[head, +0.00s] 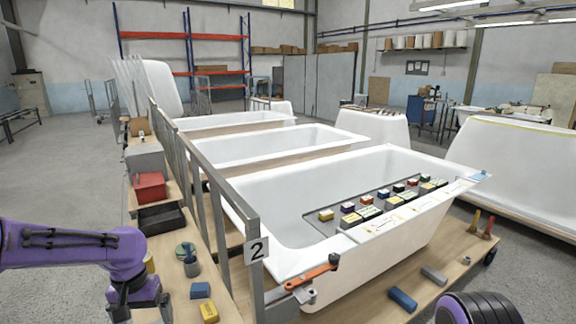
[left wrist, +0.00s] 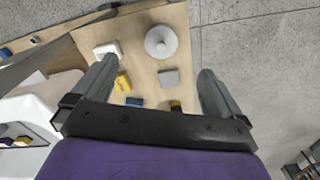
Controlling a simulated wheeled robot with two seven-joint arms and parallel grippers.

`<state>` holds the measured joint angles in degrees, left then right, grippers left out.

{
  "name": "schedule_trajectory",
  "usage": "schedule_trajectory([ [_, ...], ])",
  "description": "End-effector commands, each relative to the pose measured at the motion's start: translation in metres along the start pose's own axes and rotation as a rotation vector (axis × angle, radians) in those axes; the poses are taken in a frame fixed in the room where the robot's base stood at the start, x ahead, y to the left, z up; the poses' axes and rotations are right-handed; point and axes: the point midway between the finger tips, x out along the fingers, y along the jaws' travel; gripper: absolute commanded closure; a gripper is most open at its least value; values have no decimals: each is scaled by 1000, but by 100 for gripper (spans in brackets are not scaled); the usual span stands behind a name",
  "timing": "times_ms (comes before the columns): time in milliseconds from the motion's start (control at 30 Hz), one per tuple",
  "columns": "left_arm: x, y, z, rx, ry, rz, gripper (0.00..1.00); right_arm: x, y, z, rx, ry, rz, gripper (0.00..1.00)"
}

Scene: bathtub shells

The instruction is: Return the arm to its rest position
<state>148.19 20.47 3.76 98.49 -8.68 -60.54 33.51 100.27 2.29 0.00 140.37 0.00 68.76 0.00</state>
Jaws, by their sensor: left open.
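My left arm (head: 75,245) is purple and comes in from the left in the head view, bent down at the near end of a wooden side shelf. In the left wrist view, my left gripper (left wrist: 157,68) has its two grey fingers wide apart. Nothing is held between them. Past the fingers lie a yellow block (left wrist: 123,82), a grey block (left wrist: 168,78) and a white round object (left wrist: 161,41) on the wooden surface. A purple part of my right arm shows at the bottom right of the head view; its gripper is out of frame.
The nearest white bathtub (head: 290,190) holds a rack of coloured blocks. A red box (head: 150,187) and black tray (head: 161,218) sit on the shelf. Open floor lies left.

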Motion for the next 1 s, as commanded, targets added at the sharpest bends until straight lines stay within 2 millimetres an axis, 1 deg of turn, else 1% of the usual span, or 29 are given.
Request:
schedule_trajectory([
  [67,0,2,-2,11,12,8,0,0,0,0,0,0,0,1],
  [267,0,14,-20,-9,111,74,0,0,0,0,0,0,0,1],
  [533,3,39,-41,-67,279,196,0,0,0,0,0,0,0,1],
  [633,11,51,-48,-105,360,247,0,1,0,0,0,0,0,1],
  [667,16,54,-49,-118,383,261,0,2,0,1,0,0,0,1],
  [767,40,64,-49,-174,463,301,0,7,-1,3,0,0,0,1],
  [867,84,67,-37,-256,546,317,0,17,-2,7,0,0,0,1],
  [900,110,65,-27,-298,577,310,0,22,-2,9,0,0,0,1],
  [967,152,58,-3,-363,619,278,0,32,-3,13,0,0,0,1],
  [1000,180,50,17,-403,641,243,0,38,-3,16,0,0,0,1],
])
